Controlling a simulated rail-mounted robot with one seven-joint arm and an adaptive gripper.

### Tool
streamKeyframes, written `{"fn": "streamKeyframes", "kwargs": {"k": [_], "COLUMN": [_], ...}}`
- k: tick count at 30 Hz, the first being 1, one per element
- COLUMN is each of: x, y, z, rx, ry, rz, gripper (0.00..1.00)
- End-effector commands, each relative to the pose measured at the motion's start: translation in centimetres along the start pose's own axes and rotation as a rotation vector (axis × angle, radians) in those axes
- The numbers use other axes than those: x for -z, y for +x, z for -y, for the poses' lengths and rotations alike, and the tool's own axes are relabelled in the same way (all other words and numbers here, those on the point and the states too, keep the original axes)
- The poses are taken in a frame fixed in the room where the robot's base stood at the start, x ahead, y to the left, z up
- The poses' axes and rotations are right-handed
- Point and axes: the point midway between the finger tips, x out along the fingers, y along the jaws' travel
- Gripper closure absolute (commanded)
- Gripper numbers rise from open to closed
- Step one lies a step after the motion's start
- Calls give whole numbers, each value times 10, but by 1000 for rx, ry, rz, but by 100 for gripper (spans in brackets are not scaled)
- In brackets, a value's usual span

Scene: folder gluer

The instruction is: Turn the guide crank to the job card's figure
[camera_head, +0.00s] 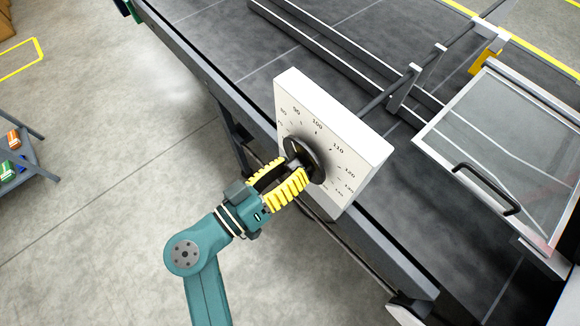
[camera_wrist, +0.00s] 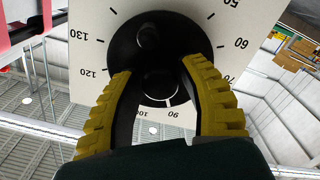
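The guide crank (camera_head: 304,160) is a black disc on a white dial plate (camera_head: 357,140) at the machine's side. In the wrist view the crank (camera_wrist: 126,45) shows a round hub and a knob (camera_wrist: 148,38). A small white mark shows on the disc toward the 90. The plate (camera_wrist: 88,18) carries figures, with 50, 60, 90, 120 and 130 readable. My gripper (camera_head: 288,171) is at the crank. Its yellow fingers (camera_wrist: 158,72) stand apart on either side of the hub, with gaps visible. Whether the fingertips touch the disc is unclear. I see no job card.
A rod (camera_head: 372,106) runs from behind the plate across the dark machine bed (camera_head: 235,35). A clear framed guard (camera_head: 500,150) with a black handle (camera_head: 487,188) is at the right. A shelf with coloured boxes (camera_head: 30,160) is at the left. The floor between is clear.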

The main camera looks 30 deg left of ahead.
Motion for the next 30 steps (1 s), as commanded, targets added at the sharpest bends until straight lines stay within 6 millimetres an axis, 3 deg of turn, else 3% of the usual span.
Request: {"fn": "streamKeyframes", "kwargs": {"k": [1, 3, 19, 23, 30], "x": [0, 0, 1, 1, 1], "y": [0, 0, -4, -25, -86], "z": [0, 0, 1, 2, 2], "rx": [0, 0, 2, 5, 8], "ry": [0, 0, 1, 0, 0], "rz": [0, 0, -3, -4, -5], "gripper": [48, 38, 38, 38, 38]}}
